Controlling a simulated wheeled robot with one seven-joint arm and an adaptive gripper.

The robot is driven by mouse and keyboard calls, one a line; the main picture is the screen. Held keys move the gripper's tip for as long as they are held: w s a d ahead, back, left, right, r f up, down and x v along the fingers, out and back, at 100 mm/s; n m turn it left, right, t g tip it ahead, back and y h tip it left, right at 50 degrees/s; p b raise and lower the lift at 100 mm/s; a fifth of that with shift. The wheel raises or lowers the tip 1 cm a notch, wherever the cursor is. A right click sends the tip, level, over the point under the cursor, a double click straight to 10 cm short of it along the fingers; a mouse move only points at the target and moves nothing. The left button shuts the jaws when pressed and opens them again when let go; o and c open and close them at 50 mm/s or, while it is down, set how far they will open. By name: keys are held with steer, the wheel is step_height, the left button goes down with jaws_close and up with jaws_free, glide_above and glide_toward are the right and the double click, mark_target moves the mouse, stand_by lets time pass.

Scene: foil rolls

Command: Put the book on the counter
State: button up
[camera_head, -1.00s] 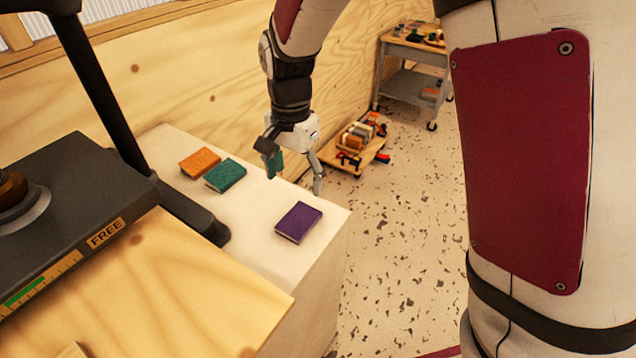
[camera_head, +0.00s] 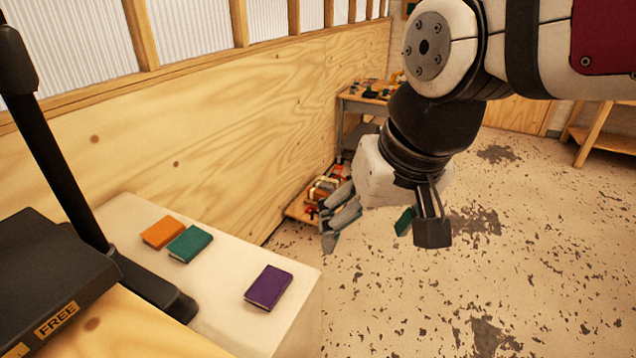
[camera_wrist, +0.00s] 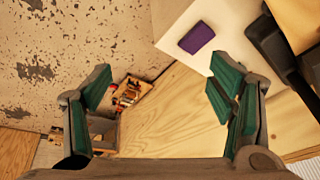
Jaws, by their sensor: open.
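A purple book (camera_head: 268,287) lies flat near the front right corner of a white counter (camera_head: 215,290). A teal book (camera_head: 189,243) and an orange book (camera_head: 162,232) lie side by side farther back on it. My gripper (camera_head: 368,228) is open and empty, above the floor to the right of the counter and apart from the books. In the wrist view, the purple book (camera_wrist: 196,38) shows on the counter (camera_wrist: 172,20) beyond the spread teal-padded fingers (camera_wrist: 160,85), with nothing between them.
A black device marked FREE (camera_head: 50,285) with a dark post stands on a wooden top (camera_head: 130,330) left of the counter. A plywood wall (camera_head: 200,130) runs behind. A low wooden platform with tools (camera_head: 318,195) and a cart (camera_head: 362,110) stand farther back. The floor at right is open.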

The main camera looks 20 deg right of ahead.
steer(key=shift+n+t+h, duration=0.4)
steer(key=shift+n+t, duration=0.1)
steer(key=shift+n, duration=0.3)
steer(key=shift+s+d, duration=0.25)
steer(key=shift+s, duration=0.45)
steer(key=shift+s+d, duration=0.3)
steer(key=shift+s, duration=0.45)
steer(key=shift+s+d, duration=0.25)
steer(key=shift+s, duration=0.45)
